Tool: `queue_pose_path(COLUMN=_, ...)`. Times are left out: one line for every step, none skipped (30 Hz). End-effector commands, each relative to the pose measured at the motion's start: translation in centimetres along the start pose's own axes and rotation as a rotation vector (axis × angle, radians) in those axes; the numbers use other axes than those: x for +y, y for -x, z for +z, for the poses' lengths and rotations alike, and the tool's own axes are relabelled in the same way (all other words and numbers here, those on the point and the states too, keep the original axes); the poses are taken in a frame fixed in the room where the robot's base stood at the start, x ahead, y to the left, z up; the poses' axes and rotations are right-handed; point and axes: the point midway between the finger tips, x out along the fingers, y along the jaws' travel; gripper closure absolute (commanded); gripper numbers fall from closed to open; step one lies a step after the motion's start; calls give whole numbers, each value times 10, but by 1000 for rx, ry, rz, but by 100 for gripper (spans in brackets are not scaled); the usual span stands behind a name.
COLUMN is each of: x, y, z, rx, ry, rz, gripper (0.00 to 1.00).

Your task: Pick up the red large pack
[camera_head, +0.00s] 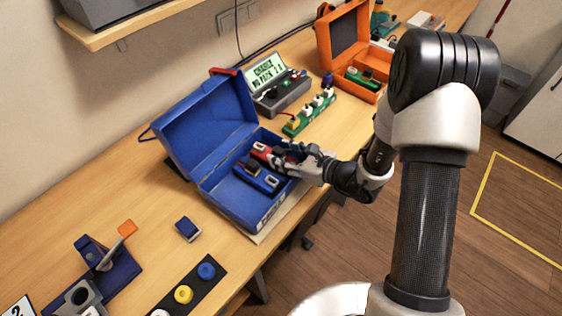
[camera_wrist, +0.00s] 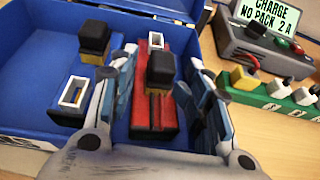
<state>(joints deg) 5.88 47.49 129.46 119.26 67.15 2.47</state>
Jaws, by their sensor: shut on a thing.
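The red large pack (camera_wrist: 154,108) lies inside the open blue box (camera_head: 208,180). It has black ends, a black block on top and a white-rimmed socket at its far end. In the head view the pack (camera_head: 260,149) is partly hidden by my gripper (camera_head: 283,157). In the wrist view my gripper (camera_wrist: 158,95) has one finger on each side of the pack and is shut on it. The pack is still within the box walls; I cannot tell whether it touches the box floor.
A blue pack (camera_head: 257,178) lies beside the red one in the box. A charger with a display (camera_head: 266,72), a green strip (camera_head: 308,114) and an orange box (camera_head: 343,40) stand behind. A small blue block (camera_head: 188,229) lies on the table, with bare wood around it.

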Motion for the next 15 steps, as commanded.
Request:
queue_pose_path(x=6, y=-1, z=-14, rx=32, ry=-17, rz=8, gripper=92)
queue_pose_path(x=5, y=-1, z=-14, rx=32, ry=-17, rz=8, gripper=94)
queue_pose_path(x=5, y=-1, z=-14, rx=32, ry=-17, rz=8, gripper=97)
queue_pose_path(x=5, y=-1, z=-14, rx=32, ry=-17, rz=8, gripper=99)
queue_pose_path(x=5, y=-1, z=-14, rx=32, ry=-17, rz=7, gripper=100)
queue_pose_path(x=4, y=-1, z=-12, rx=28, ry=-16, rz=6, gripper=100)
queue_pose_path(x=4, y=-1, z=-12, rx=28, ry=-16, rz=6, gripper=100)
queue_pose_path(x=4, y=-1, z=-12, rx=28, ry=-16, rz=6, gripper=100)
queue_pose_path(x=4, y=-1, z=-12, rx=28, ry=-16, rz=5, gripper=100)
queue_pose_path(x=4, y=-1, z=-12, rx=28, ry=-16, rz=5, gripper=100)
queue_pose_path(x=4, y=-1, z=-12, rx=28, ry=-16, rz=4, gripper=100)
queue_pose_path(x=4, y=-1, z=-12, rx=27, ry=-17, rz=4, gripper=100)
queue_pose_path(x=3, y=-1, z=-12, rx=27, ry=-17, rz=3, gripper=100)
queue_pose_path(x=3, y=0, z=-11, rx=27, ry=-17, rz=2, gripper=100)
queue_pose_path(x=3, y=0, z=-10, rx=27, ry=-16, rz=2, gripper=100)
